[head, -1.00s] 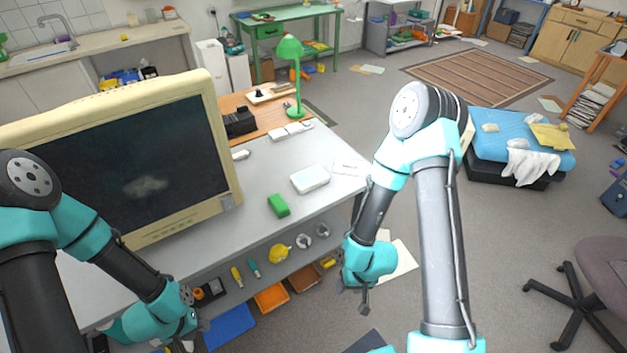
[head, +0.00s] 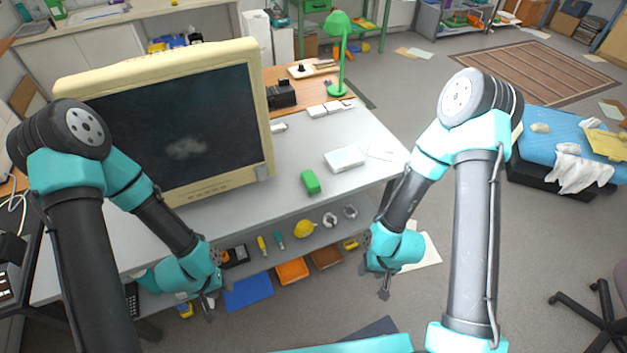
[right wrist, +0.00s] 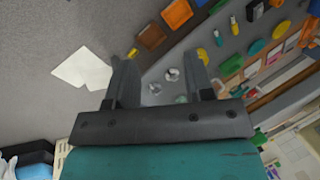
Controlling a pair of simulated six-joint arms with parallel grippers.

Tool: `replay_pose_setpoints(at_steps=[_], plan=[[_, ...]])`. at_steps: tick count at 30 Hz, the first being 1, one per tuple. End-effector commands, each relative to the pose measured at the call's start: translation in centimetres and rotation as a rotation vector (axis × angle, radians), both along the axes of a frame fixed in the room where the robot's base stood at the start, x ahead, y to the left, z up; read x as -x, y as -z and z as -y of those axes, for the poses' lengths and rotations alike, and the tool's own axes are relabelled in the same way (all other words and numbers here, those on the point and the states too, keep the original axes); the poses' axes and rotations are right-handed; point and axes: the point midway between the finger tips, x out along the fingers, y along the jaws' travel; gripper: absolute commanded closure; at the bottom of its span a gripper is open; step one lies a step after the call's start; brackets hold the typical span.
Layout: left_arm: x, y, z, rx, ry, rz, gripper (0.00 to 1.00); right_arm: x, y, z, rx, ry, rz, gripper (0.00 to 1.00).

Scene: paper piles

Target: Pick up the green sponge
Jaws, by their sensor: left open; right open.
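The green sponge (head: 310,182) is a small green block lying on the grey desk top (head: 290,155), near its front edge and right of the monitor. My left gripper (head: 209,305) is in front of the desk, low and to the left of the sponge, apart from it. I cannot pick out the sponge in that view.
A large beige monitor (head: 175,125) fills the desk's left part. A white box (head: 344,159) lies right of the sponge. Bins (head: 292,271) stand beneath. The desk around the sponge is clear.

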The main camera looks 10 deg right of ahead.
Motion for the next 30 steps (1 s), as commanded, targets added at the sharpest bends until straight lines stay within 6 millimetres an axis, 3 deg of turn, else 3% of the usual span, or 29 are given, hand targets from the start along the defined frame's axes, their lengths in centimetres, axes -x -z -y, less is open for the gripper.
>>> replay_pose_setpoints(at_steps=[14,24,30], plan=[[0.0,0.0,0.0,0.0,0.0,0.0,0.57,0.0,0.0,0.0,0.0,0.0,0.0,0.52],[0.0,0.0,0.0,0.0,0.0,0.0,0.57,0.0,0.0,0.0,0.0,0.0,0.0,0.21],[0.0,0.0,0.0,0.0,0.0,0.0,0.57,-0.04,-0.01,-0.01,0.0,-0.001,0.0,0.21]])
